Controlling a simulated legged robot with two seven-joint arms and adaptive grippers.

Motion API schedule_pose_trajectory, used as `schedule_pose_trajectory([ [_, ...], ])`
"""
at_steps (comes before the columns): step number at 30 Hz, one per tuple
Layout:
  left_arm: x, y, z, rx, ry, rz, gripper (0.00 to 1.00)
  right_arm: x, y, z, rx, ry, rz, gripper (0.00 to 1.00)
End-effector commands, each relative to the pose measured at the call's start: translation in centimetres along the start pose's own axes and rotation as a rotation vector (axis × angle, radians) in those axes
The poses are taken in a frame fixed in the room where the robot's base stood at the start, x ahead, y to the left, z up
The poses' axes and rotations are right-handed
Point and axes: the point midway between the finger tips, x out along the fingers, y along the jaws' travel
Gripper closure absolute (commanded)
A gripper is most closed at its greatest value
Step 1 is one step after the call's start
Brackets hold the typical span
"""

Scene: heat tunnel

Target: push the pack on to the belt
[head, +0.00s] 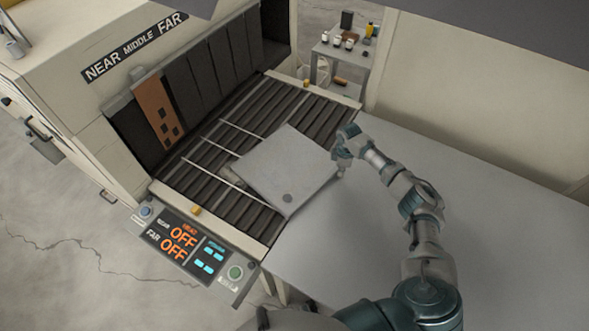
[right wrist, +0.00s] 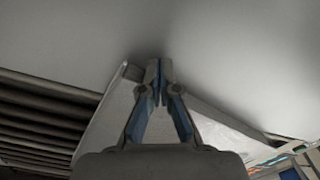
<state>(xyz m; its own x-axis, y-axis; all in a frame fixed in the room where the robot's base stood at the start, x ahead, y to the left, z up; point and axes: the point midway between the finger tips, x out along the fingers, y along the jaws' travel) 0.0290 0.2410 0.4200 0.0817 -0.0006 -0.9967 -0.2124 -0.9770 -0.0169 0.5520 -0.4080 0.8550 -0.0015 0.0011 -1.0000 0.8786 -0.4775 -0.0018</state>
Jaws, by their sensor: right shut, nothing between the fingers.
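The pack (head: 285,165) is a flat, pale grey square with a dark round spot near its front corner. It lies turned at an angle, mostly over the dark roller belt (head: 215,170), with its right corner reaching over the table edge. My right gripper (head: 341,165) is shut and empty at the pack's right corner; I cannot tell whether it touches. In the right wrist view the shut fingertips (right wrist: 159,70) are in front of the pack's pale side (right wrist: 108,118), with belt rollers (right wrist: 40,115) at the left. My left gripper is not in view.
The grey table (head: 440,200) right of the belt is clear apart from my right arm. Thin pale rods (head: 240,129) cross the rollers. A tunnel with dark curtain strips (head: 215,65) stands behind, an orange-brown panel (head: 157,112) at its opening. The control panel (head: 190,248) reads OFF twice.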

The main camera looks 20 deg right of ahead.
Motion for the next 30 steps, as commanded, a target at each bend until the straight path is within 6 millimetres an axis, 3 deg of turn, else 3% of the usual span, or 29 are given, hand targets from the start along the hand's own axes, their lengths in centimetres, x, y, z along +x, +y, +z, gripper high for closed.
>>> schedule_pose_trajectory([
  [18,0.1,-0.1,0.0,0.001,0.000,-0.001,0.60,-0.1,0.0,-4.0,-0.003,0.007,0.001,1.00],
  [30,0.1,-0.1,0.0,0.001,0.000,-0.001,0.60,-0.1,0.0,-4.3,-0.003,0.006,0.001,1.00],
])
